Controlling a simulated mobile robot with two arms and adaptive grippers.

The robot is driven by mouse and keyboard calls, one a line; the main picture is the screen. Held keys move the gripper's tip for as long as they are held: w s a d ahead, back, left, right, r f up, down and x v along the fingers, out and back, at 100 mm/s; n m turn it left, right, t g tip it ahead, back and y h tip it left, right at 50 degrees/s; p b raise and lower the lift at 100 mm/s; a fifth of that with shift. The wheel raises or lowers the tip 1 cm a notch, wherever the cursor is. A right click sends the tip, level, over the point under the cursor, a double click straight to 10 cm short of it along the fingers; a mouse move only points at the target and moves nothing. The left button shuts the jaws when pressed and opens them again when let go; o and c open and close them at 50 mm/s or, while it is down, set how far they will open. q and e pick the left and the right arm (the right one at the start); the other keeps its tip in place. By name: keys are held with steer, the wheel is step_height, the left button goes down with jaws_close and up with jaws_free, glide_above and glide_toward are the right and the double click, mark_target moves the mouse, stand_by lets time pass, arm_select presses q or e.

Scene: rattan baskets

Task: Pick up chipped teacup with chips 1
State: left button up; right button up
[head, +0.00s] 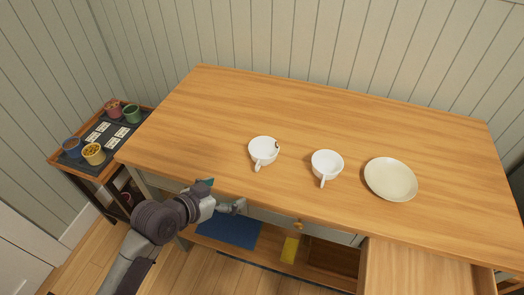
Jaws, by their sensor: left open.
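The chipped teacup (263,148) is white and stands upright on the wooden table (330,110). A dark notch shows on its right rim, and its handle points toward the table's front edge. A second white teacup (327,163) stands upright to its right, its handle also toward the front; I see no chip on it. My left gripper (238,207) is open and empty at the table's front edge, below and left of the chipped teacup and apart from it. My right gripper does not show.
A cream plate (391,179) lies right of the cups. A side stand (108,168) at the left holds several small colored pots and cards. A drawer (415,265) stands pulled out at the front right. The table's back and left are clear.

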arm_select(q)
steer(key=m+t+h, duration=0.1)
glide_toward(255, 156)
steer(key=shift+f, duration=0.35)
steer(key=shift+h, duration=0.3)
steer(key=x, duration=0.8)
steer(key=shift+w+r+p, duration=0.15)
steer(key=shift+r+p, duration=0.05)
steer(key=shift+p, duration=0.2)
steer(key=shift+w+d, duration=0.15)
steer(key=shift+w, duration=0.2)
steer(key=x, duration=0.2)
steer(key=p+x, duration=0.1)
steer(key=x, duration=0.1)
steer(key=shift+w+d+r, duration=0.1)
steer(key=shift+w+d, duration=0.15)
steer(key=shift+w, duration=0.2)
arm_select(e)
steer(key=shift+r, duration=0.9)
arm_select(q)
steer(key=shift+c, duration=0.3)
steer(key=c, duration=0.8)
steer(key=shift+c, duration=0.5)
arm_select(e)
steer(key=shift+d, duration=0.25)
arm_select(q)
steer(key=shift+r, duration=0.1)
